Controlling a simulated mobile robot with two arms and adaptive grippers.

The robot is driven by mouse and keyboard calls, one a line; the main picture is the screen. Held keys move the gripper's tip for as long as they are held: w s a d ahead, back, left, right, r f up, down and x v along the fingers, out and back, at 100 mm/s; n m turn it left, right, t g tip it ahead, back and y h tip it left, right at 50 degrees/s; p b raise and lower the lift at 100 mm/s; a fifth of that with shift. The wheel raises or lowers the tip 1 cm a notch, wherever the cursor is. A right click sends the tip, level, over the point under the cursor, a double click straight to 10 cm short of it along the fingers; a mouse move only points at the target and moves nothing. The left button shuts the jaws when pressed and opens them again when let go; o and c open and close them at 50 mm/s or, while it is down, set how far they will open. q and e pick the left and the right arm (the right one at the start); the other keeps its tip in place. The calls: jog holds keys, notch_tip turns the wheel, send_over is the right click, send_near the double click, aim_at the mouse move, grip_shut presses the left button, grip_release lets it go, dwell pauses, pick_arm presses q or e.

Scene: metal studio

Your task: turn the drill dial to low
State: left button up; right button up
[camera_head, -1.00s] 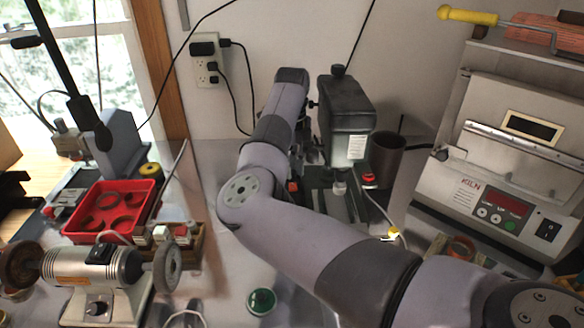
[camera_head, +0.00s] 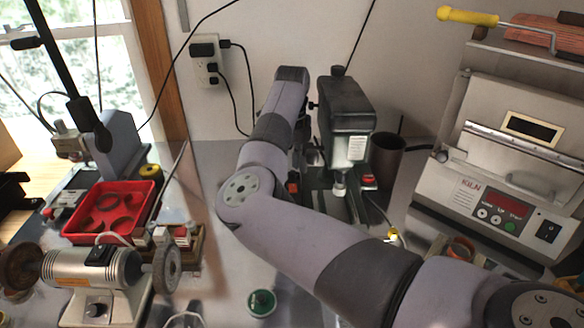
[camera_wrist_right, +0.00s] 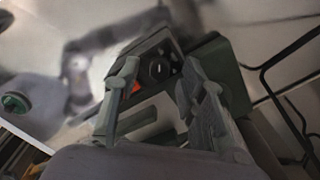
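The drill (camera_head: 345,108) is a dark grey machine standing against the back wall in the head view. In the right wrist view its dark panel carries a round black dial (camera_wrist_right: 160,70), with a red part (camera_wrist_right: 136,88) beside it. My right gripper (camera_wrist_right: 160,66) is open, its two fingers on either side of the dial in the picture. I cannot tell whether they touch it. In the head view my right arm reaches up to the drill's left side and largely hides the gripper and the dial. The dial's setting is not readable. My left gripper is out of view.
A kiln (camera_head: 510,165) stands on the right and a dark cup (camera_head: 386,157) just right of the drill. A red tray (camera_head: 78,228) and a bench grinder (camera_head: 95,272) are on the left. A green round item (camera_head: 261,302) lies near the front. Cords hang by the wall outlet.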

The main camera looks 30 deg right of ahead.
aim_at(292, 172)
notch_tip(292, 172, up, 12)
jog(key=shift+f, duration=0.25)
dwell(0.5)
